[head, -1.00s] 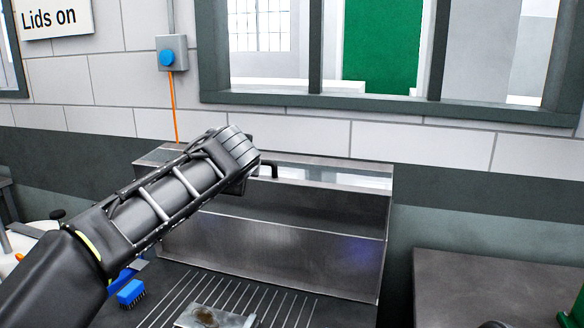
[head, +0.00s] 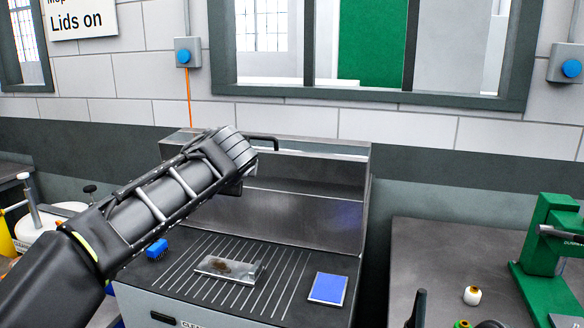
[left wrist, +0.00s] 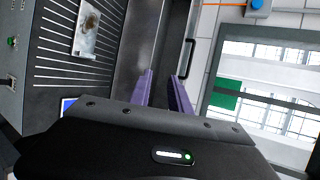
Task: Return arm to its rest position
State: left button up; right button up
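My left arm (head: 150,210) reaches in from the left in the head view, its end in front of the steel hood of the cleaning station (head: 330,215). Its gripper's fingers are mostly hidden there. In the left wrist view my left gripper (left wrist: 161,82) shows two purple fingers apart with nothing between them. The black bar handle (head: 262,139) on the hood's upper edge is just beyond the gripper; it also shows in the left wrist view (left wrist: 188,62), apart from the fingers. My right gripper is not in view.
On the slotted station top lie a metal plate with a brown stain (head: 228,268), a blue pad (head: 328,288) and a blue brush (head: 157,249). Right of it is a dark table (head: 440,260) with a green press (head: 550,250) and a small white-and-yellow jar (head: 472,295).

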pick_arm(q)
jog(key=s+d+f+n+g+h, duration=0.1)
jog(key=s+d+f+n+h, duration=0.15)
jog(key=d+f+h, duration=0.7)
jog(key=s+d+f+n+g+y, duration=0.1)
jog(key=s+d+f+n+g, duration=0.2)
jog(key=f, duration=1)
jog(key=s+d+f+n+g+y, duration=0.1)
jog(key=s+d+f+n, duration=0.25)
jog(key=f, duration=0.95)
jog(key=s+a+f+n+g, duration=0.2)
jog(key=s+a+f+n, duration=0.15)
jog(key=s+f, duration=0.6)
jog(key=s+a+f+n+g, duration=0.15)
jog(key=s+f+n, duration=0.35)
jog(key=f, duration=0.7)
jog(key=s+a+f+n+g, duration=0.1)
jog(key=s+a+f, duration=0.1)
jog(key=s, duration=0.4)
jog(key=s+a+f+n+g+y, duration=0.1)
jog(key=s+a+f, duration=0.1)
jog(key=s+f, duration=0.2)
jog(key=s+a+f+n+g, duration=0.1)
jog(key=s+a+f, duration=0.1)
jog(key=s, duration=0.8)
jog(key=shift+a+f+g, duration=0.2)
jog(key=shift+f+g, duration=0.15)
jog(key=shift+f, duration=0.45)
